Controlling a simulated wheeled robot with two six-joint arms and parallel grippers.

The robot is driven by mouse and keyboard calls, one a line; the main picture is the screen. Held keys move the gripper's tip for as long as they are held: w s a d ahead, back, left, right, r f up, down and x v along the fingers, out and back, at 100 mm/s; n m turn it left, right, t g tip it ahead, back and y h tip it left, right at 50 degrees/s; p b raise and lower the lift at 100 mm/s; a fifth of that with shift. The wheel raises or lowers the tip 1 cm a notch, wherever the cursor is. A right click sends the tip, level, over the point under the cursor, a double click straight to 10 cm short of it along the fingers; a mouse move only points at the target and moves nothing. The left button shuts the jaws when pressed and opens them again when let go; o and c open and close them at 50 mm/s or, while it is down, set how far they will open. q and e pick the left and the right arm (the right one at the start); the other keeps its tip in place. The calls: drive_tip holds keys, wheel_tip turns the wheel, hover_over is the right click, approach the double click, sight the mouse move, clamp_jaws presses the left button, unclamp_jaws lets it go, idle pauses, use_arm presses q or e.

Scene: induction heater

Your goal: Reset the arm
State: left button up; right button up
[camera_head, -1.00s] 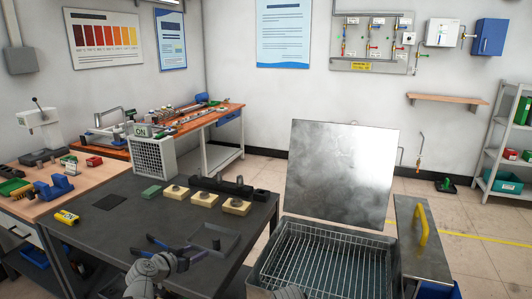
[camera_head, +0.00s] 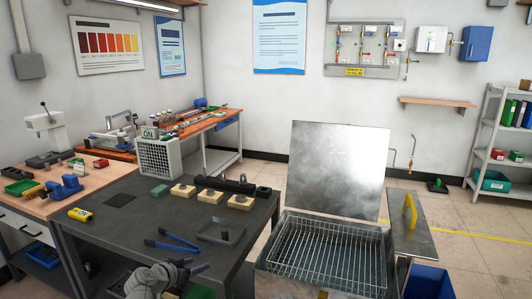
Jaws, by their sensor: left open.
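My left gripper (camera_head: 192,268) comes in at the bottom, just in front of the dark worktable's near edge. It is open and empty, its fingers pointing right. Blue-handled tongs (camera_head: 172,244) lie on the dark worktable (camera_head: 110,225), a little beyond the gripper and apart from it. My right gripper is not in view.
Several yellowish blocks (camera_head: 211,196) and a square tray (camera_head: 221,232) sit on the worktable. An open metal tank with a wire basket (camera_head: 325,250) stands to the right, its lid (camera_head: 338,165) raised. A blue bin (camera_head: 428,283) is at bottom right.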

use_arm(q)
drive_tip(key=s+d+f+g+y+p, duration=0.1)
drive_tip(key=s+d+f+g+p, duration=0.15)
drive_tip(key=s+d+g, duration=0.4)
drive_tip(key=s+d+f+g+y+p, duration=0.1)
drive_tip(key=s+d+f+g+p, duration=0.2)
drive_tip(key=s+d, duration=0.7)
drive_tip(key=s+g+y, duration=0.2)
drive_tip(key=s+y, duration=0.2)
drive_tip(key=s, duration=0.3)
drive_tip(key=shift+s+a+n, duration=0.15)
drive_tip(key=shift+s+n, duration=0.15)
drive_tip(key=shift+s, duration=0.1)
